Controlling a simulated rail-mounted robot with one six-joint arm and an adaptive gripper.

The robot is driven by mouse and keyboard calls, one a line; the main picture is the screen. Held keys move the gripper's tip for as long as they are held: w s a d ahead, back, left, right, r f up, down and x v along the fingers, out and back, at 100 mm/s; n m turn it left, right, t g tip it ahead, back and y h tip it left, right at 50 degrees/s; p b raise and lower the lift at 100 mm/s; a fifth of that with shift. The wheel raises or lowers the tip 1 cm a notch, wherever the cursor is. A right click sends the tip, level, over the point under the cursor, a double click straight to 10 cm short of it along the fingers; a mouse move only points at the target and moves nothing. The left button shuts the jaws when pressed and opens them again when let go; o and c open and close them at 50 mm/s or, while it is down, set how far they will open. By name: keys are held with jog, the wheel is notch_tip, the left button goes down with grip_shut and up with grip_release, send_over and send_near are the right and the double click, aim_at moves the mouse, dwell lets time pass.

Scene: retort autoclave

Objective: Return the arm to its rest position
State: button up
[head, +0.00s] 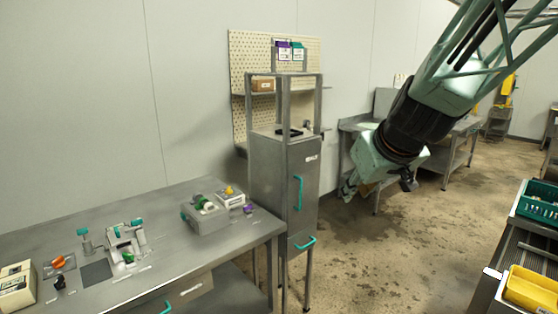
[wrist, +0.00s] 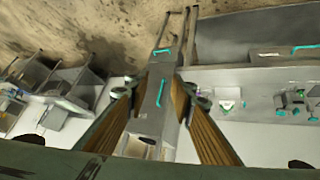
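My arm reaches in from the upper right of the head view, its wrist bent down at the right of the narrow metal cabinet. My gripper (wrist: 164,78) shows in the wrist view as two brown-sided fingers with a gap between them. It is open and nothing is seen in it. The cabinet (wrist: 155,105) shows through the gap, apart from the fingers. In the head view the gripper end (head: 349,188) is small and partly hidden by the wrist, above the floor.
The cabinet (head: 282,185) with teal handles stands left of the arm. A steel bench (head: 190,255) with small fixtures is at the left. A rack with a green crate (head: 540,205) and yellow tray (head: 528,290) is at the right. Wet floor (head: 400,250) lies open between.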

jog(key=s+a+r+m+g, duration=0.1)
jog(key=s+a+r+g, duration=0.15)
jog(key=s, duration=1.65)
jog(key=s+d+f+m+g, duration=0.1)
jog(key=s+d+m, duration=0.1)
jog(key=s, duration=2.1)
jog(key=shift+d+g+h, duration=0.35)
jog(key=shift+d+h, duration=0.05)
jog(key=shift+d, duration=0.1)
